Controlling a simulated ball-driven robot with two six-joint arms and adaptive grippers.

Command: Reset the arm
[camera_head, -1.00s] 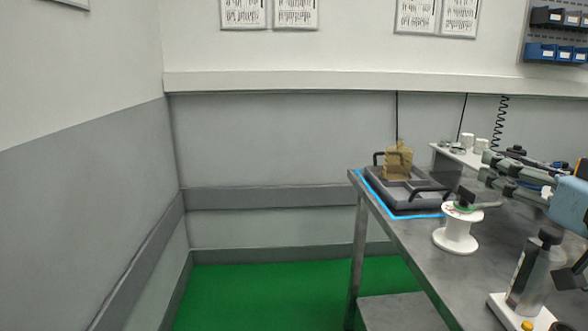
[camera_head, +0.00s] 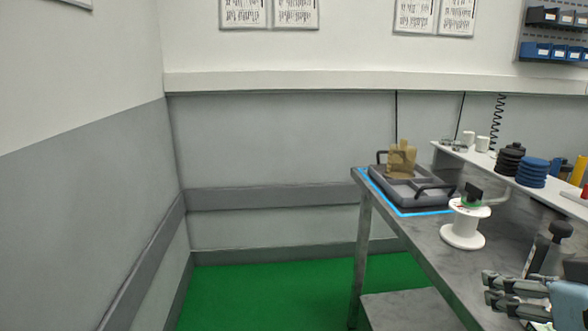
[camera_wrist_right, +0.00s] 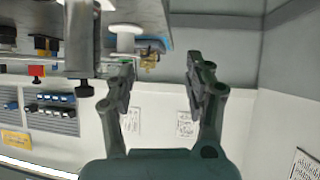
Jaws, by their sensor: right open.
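My right gripper (camera_head: 488,289) is low at the right of the head view, its fingers pointing left in front of the table (camera_head: 425,233). In the right wrist view the same gripper (camera_wrist_right: 158,82) has its two fingers spread apart with nothing between them. My left gripper is not in view.
A grey tray (camera_head: 408,197) holding a tan object (camera_head: 401,160) sits on a blue outline. A white shelf (camera_head: 480,158) carries black and blue stacks. Green floor is clear at left.

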